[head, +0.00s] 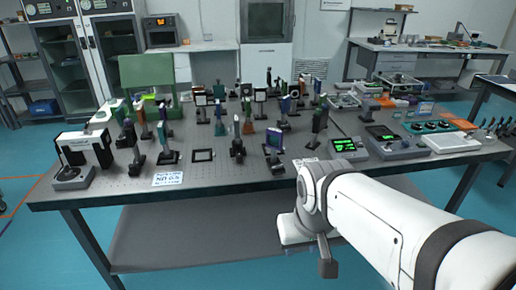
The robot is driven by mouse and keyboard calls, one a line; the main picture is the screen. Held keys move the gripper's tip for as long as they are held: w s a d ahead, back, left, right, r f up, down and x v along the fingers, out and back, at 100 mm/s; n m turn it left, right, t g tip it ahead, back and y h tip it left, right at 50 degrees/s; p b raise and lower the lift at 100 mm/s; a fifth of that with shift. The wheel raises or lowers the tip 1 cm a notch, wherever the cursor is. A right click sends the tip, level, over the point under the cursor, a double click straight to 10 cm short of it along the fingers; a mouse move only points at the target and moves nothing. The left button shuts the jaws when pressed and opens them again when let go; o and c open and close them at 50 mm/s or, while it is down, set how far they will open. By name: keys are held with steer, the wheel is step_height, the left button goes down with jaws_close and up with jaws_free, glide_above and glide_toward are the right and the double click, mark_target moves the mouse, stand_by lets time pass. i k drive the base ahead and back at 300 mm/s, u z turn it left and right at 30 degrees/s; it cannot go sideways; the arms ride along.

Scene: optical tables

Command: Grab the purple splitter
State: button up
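Several purple or blue-violet mounted optics stand on the optical table (120,190). One purple piece on a dark post (274,138) is near the table's front middle. Another purple one (285,105) stands farther back, and a bluish one (162,132) is at the left. I cannot tell which is the splitter. My arm reaches in from the lower right. My gripper (328,266) appears as a dark end hanging low in front of the table edge, apart from all the optics. Its fingers are too small to tell open from shut.
Posts and mounts crowd the middle of the table. A flat black frame (203,155) and a printed card (168,178) lie near the front edge. Instruments with green displays (345,145) stand at the right. A microscope-like device (80,155) is at the left end. A lower shelf (200,245) runs beneath.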

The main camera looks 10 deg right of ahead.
mark_target(274, 137)
steer(key=u, duration=0.05)
steer(key=k, duration=0.75)
steer(key=z, duration=0.65)
steer(key=i, duration=2.15)
steer(key=u, duration=0.15)
